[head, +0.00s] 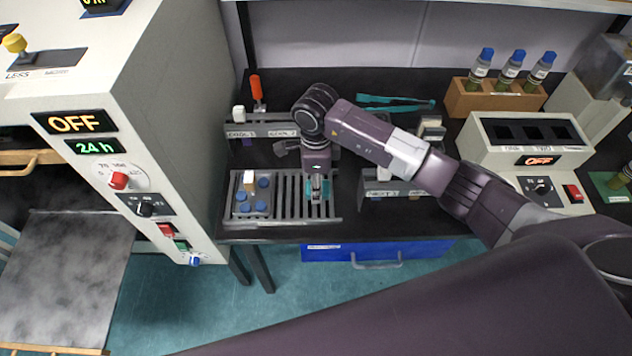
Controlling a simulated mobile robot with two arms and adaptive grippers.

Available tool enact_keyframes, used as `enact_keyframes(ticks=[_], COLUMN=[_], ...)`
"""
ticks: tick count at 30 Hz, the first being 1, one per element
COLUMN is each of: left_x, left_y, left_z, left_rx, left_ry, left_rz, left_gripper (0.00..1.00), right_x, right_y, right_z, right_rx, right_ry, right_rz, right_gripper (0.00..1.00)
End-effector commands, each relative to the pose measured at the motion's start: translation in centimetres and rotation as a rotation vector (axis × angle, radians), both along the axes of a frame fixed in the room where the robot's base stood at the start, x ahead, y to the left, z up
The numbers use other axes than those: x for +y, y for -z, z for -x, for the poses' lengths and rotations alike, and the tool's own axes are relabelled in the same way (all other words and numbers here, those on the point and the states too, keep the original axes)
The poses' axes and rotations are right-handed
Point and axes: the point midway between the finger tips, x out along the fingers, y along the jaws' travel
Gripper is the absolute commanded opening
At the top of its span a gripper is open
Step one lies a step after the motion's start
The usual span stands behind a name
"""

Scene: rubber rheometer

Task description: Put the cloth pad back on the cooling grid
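The cooling grid (290,212) is a grey slatted rack on the black bench, near its front edge. My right gripper (320,192) points down over the right part of the grid, its teal fingertips close to the slats. The fingertips are too small to tell whether they are apart or hold something. A small beige-and-white block (249,183), possibly the cloth pad, sits at the grid's back left, beside several blue round pieces (262,194). My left gripper is out of view.
A large cream machine (180,120) reading OFF stands close on the left. Labelled grey racks (260,131) stand behind the grid, and another (395,189) to its right. A wooden block (490,100) with blue-capped bottles and a cream heater (525,145) are at right.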

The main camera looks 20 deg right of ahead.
Motion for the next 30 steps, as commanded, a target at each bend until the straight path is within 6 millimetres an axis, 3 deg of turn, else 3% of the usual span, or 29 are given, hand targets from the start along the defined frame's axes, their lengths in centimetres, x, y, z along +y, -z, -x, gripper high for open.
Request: enact_keyframes(ticks=[11, 12, 16, 26, 30], left_x=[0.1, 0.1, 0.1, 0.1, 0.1], left_y=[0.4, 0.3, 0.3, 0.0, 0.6], left_z=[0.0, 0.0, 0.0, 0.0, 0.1], left_rx=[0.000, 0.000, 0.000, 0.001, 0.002], left_ry=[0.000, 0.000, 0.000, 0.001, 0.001], left_rz=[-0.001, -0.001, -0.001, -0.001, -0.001], left_gripper=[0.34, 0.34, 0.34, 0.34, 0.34], right_x=[0.0, 0.0, 0.0, 0.0, 0.0], right_y=[0.6, 0.4, 0.4, 0.1, -1.2], right_z=[0.0, 0.0, 0.0, 0.0, -0.2], right_rx=[-0.001, -0.001, -0.001, 0.000, -0.006], right_ry=[0.000, 0.000, 0.000, 0.000, -0.002], right_rz=[0.000, -0.001, -0.001, -0.001, -0.002], right_gripper=[0.13, 0.39, 0.53, 0.53, 0.53])
